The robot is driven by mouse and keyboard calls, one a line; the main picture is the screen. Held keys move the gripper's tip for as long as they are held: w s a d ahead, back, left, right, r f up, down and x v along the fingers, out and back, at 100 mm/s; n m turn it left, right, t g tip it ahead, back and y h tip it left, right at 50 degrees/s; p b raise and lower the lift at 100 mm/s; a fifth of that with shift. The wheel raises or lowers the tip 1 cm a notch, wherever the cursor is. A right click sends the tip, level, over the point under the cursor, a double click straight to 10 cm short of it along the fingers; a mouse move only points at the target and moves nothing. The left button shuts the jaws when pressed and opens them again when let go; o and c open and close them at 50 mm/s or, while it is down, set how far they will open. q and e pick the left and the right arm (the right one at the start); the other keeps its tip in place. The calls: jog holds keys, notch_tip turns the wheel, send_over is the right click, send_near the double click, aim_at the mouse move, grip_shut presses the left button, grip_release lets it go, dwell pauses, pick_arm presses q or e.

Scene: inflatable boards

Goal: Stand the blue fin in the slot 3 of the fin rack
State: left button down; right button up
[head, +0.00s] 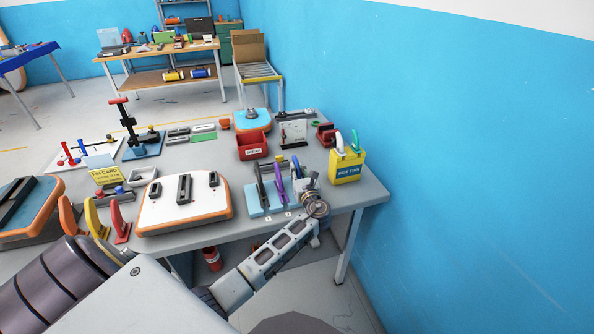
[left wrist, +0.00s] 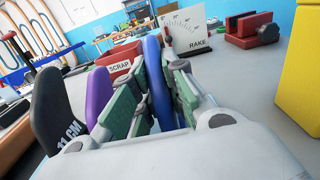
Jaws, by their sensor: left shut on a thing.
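The fin rack (head: 257,212) has a light blue base near the table's front edge. A black fin (head: 262,185) and a purple fin (head: 280,183) stand in it; in the left wrist view the black fin (left wrist: 55,110) and purple fin (left wrist: 98,95) are left of my jaws. My left gripper (head: 305,185) is at the rack's right end. It is shut on the blue fin (left wrist: 157,75), upright between green pads; its top also shows in the head view (head: 297,167). The fin's lower end is hidden, so I cannot tell whether it sits in slot 3. My right gripper is out of view.
A yellow box of fins (head: 346,173) stands close on the right, before the blue wall. A red scrap bin (head: 252,149) and white rake gauge (head: 293,133) stand behind. A white board with orange edge (head: 165,213) lies left of the rack.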

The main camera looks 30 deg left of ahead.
pick_arm(q)
jog(key=shift+f, duration=0.15)
jog(key=c, duration=1.4)
grip_release()
jog(key=shift+o, duration=0.2)
jog(key=shift+v, duration=6.05)
